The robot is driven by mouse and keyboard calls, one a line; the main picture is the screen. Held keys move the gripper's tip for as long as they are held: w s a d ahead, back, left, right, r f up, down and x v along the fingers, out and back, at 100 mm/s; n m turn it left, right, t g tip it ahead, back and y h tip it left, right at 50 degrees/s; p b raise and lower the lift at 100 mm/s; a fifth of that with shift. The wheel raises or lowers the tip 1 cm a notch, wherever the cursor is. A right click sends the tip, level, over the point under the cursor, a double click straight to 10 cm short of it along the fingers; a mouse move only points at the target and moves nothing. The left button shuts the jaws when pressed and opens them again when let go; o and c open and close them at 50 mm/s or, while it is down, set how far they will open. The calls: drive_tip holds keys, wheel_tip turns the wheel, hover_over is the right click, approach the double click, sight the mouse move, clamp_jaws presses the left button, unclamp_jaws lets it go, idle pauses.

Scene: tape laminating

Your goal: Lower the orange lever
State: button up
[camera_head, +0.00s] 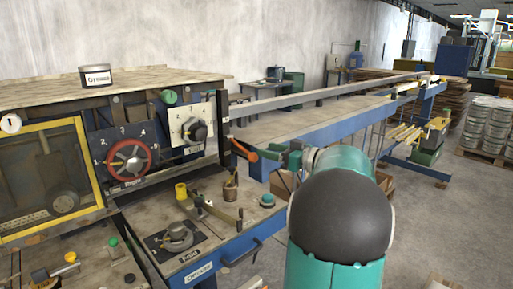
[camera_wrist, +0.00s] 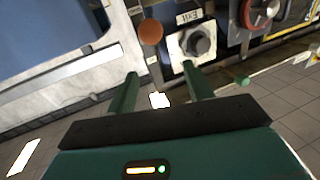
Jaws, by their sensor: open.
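The orange lever (camera_head: 243,150) sticks out from a dark upright post at the right end of the machine's panel. In the wrist view its round orange end (camera_wrist: 150,32) shows just beyond and above my fingertips. My gripper (camera_wrist: 160,72) is open, with its two green fingers apart and nothing between them. In the head view my gripper (camera_head: 280,153) is just right of the lever, apparently apart from it. My own arm hides part of the area behind it.
A panel with a red wheel (camera_head: 132,160) and a grey knob (camera_head: 196,132) stands left of the lever. A long blue-edged conveyor table (camera_head: 330,122) runs behind my gripper.

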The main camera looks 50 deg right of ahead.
drive_tip(key=v, duration=0.5)
drive_tip(key=shift+s, duration=0.4)
drive_tip(key=w+a+f+g+y, duration=0.2)
drive_tip(key=a+g, duration=0.2)
drive_tip(key=a, duration=0.8)
drive_tip(key=w+a+f+g+y, duration=0.1)
drive_tip(key=w+a+f+g, duration=0.2)
drive_tip(key=a, duration=1)
drive_tip(key=s+a+f+m+g+h, duration=0.1)
drive_tip(key=s+a+f+g+h, duration=0.1)
drive_tip(key=s+a, duration=0.5)
drive_tip(key=s+a+f+m+g+h, duration=0.1)
drive_tip(key=s+a+f+g+h, duration=0.2)
drive_tip(key=s+a+f, duration=0.4)
drive_tip(key=a+h, duration=0.1)
drive_tip(key=a, duration=0.4)
drive_tip(key=shift+s+h, duration=0.4)
drive_tip(key=shift+f, duration=0.15)
